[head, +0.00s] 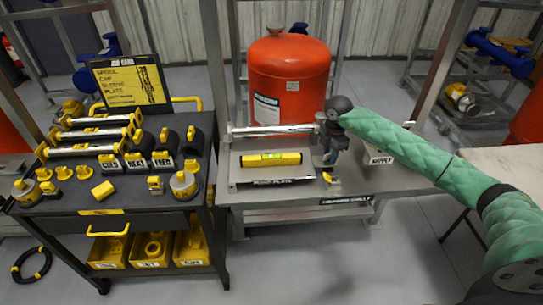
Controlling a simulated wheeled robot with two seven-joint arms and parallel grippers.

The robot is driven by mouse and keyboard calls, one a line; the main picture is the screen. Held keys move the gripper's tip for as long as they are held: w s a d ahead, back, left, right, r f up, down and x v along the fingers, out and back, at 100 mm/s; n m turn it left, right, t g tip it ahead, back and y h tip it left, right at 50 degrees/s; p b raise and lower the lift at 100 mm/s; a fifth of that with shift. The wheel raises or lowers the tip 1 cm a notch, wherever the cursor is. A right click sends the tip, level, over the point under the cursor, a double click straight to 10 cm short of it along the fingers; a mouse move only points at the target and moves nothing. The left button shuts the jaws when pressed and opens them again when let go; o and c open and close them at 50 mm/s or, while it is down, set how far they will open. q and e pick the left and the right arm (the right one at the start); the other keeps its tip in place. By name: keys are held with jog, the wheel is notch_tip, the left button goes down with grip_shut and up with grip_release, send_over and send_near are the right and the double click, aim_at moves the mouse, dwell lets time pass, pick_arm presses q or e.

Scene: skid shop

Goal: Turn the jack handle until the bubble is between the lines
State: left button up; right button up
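A yellow spirit level (287,159) lies flat on the grey plate (245,176) on the bench. Its green vial (270,157) faces up, but the bubble is too small to place against the lines. My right gripper (328,164) points down at the right end of the plate, to the right of the level. A small yellow piece (328,178), possibly the jack handle, shows just below its fingertips. I cannot tell whether the fingers touch it or are closed. The jack itself is mostly hidden by my gripper. My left gripper is out of view.
A red tank (290,75) stands behind the bench, with a silver bar (275,130) in front of it. A white supply box (379,160) is right of my gripper. A dark cart (125,197) with rollers, yellow parts and a sign (128,82) stands left.

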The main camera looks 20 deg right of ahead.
jog(key=shift+r, duration=0.15)
jog(key=shift+r+p, duration=1.45)
jog(key=shift+r, duration=1.9)
jog(key=shift+n+b, duration=0.65)
jog(key=shift+n, duration=0.05)
jog(key=n+b, duration=0.2)
jog(key=n, duration=0.1)
jog(key=shift+r, duration=0.1)
jog(key=shift+r+n+b, duration=0.15)
jog(key=shift+n+b, duration=0.25)
jog(key=shift+n, duration=0.5)
jog(key=shift+r+n, duration=0.15)
jog(key=shift+n, duration=0.25)
